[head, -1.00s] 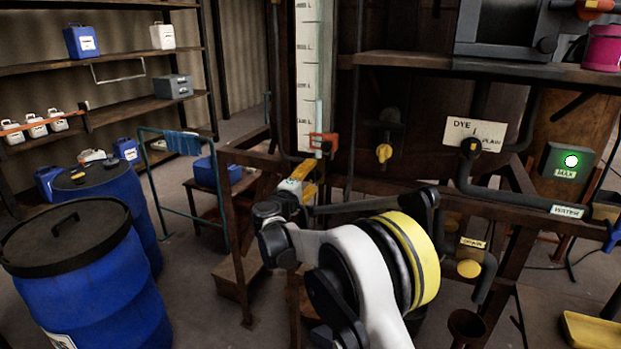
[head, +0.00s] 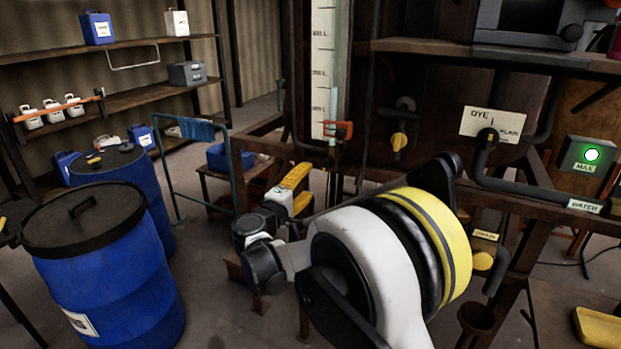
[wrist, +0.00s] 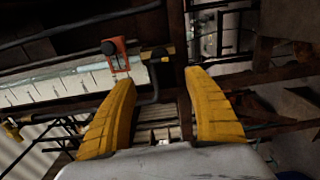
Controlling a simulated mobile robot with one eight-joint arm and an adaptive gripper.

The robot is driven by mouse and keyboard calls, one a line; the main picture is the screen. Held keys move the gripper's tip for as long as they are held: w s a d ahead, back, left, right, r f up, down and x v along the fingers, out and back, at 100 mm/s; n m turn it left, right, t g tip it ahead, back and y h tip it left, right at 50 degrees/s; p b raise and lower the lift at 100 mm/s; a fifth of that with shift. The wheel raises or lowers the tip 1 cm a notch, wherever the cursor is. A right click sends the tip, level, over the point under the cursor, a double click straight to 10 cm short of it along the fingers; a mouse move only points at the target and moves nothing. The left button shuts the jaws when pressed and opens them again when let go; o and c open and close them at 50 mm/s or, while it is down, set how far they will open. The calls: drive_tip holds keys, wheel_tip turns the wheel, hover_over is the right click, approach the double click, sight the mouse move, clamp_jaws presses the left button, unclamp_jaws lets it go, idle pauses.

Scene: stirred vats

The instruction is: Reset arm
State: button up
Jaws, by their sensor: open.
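My gripper (wrist: 158,112) shows in the wrist view as two yellow fingers spread apart, with nothing between them. In the head view my gripper (head: 297,190) is at the end of my folded arm, in front of the dark wooden frame of the vat stand. It is below and left of the orange clamp on the gauge, and apart from it. The orange clamp (head: 338,130) also shows in the wrist view (wrist: 118,55), beyond the left finger.
Blue drums (head: 110,265) stand at the left. A teal rail (head: 172,180) and a low table with a blue container (head: 228,157) are behind my gripper. A panel with a yellow valve (head: 399,141) and a DYE/PLAIN selector (head: 492,122) is at the right. Floor shows between drums and stand.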

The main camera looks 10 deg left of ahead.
drive_tip(key=s+d+r+m+g, duration=0.15)
drive_tip(key=s+d, duration=0.25)
drive_tip(key=d, duration=0.4)
drive_tip(key=s+d+r+m+g, duration=0.1)
drive_tip(key=s+d+m+g, duration=0.25)
drive_tip(key=d, duration=0.45)
drive_tip(key=s+d+r+m+g, duration=0.1)
drive_tip(key=s+d+m+g, duration=0.1)
drive_tip(key=s+d, duration=0.45)
drive_tip(key=s+d+f+m+g+y, duration=0.1)
drive_tip(key=s+d+f+m+y, duration=0.1)
drive_tip(key=s, duration=0.6)
drive_tip(key=s+d+f+m+g+y, duration=0.1)
drive_tip(key=s+d+f+m+y, duration=0.1)
drive_tip(key=s, duration=0.7)
drive_tip(key=s+d+f+m+y, duration=0.2)
drive_tip(key=s+d+f+m, duration=0.1)
drive_tip(key=s, duration=0.6)
drive_tip(key=shift+f+g, duration=0.4)
drive_tip(key=shift+f, duration=0.1)
